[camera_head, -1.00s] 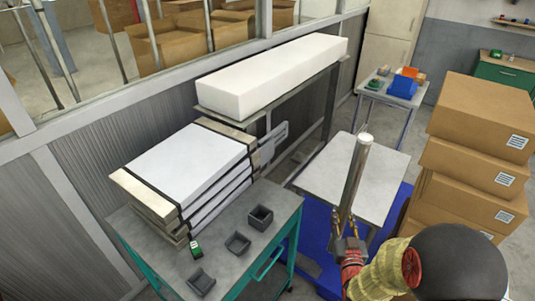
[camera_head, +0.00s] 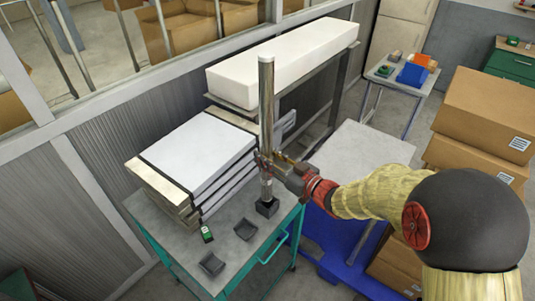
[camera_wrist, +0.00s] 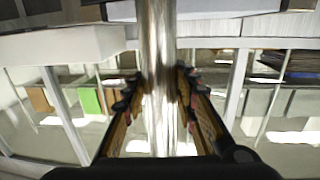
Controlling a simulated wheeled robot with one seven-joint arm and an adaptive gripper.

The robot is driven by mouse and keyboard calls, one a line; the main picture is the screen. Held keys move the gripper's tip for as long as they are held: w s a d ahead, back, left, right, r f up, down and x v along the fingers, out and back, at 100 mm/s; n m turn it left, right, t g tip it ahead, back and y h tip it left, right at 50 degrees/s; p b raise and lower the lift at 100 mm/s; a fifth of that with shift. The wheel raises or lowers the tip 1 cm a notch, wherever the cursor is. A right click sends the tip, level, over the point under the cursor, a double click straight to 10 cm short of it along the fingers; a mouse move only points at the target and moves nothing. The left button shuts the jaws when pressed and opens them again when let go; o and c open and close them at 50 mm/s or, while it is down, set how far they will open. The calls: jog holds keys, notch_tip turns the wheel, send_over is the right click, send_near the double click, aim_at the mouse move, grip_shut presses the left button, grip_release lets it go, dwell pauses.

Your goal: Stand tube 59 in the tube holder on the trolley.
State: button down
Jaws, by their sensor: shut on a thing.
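A long grey metal tube (camera_head: 267,95) stands upright in my gripper (camera_head: 266,163). My gripper is shut around the lower part of the tube, and the wrist view shows the shiny tube (camera_wrist: 158,60) between the two fingers (camera_wrist: 158,90). The tube's lower end meets a dark square holder (camera_head: 267,208) on the trolley (camera_head: 185,252). I cannot tell whether the end is inside it or just above it. No number on the tube is readable.
Two low dark trays (camera_head: 246,229) and a small green item (camera_head: 206,233) are near the holder. A stack of white-topped slabs (camera_head: 195,150) stands close behind, with a long white block (camera_head: 285,58) beyond. Cardboard boxes (camera_head: 485,110) stand at right.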

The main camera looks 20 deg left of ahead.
notch_tip(320, 180, down, 6)
jog(key=b, duration=0.3)
jog(key=shift+r+b, duration=0.25)
jog(key=shift+b, duration=0.1)
jog(key=shift+d, duration=0.15)
dwell(0.7)
jog(key=shift+f+b, duration=0.5)
jog(key=shift+f, duration=0.05)
dwell(0.9)
jog(key=c, duration=1.8)
grip_release()
jog(key=shift+o, duration=0.6)
jog(key=shift+s+f, duration=0.1)
jog(key=shift+f, duration=0.05)
jog(key=p+v, duration=0.1)
jog(key=v, duration=1)
jog(key=shift+p, duration=0.4)
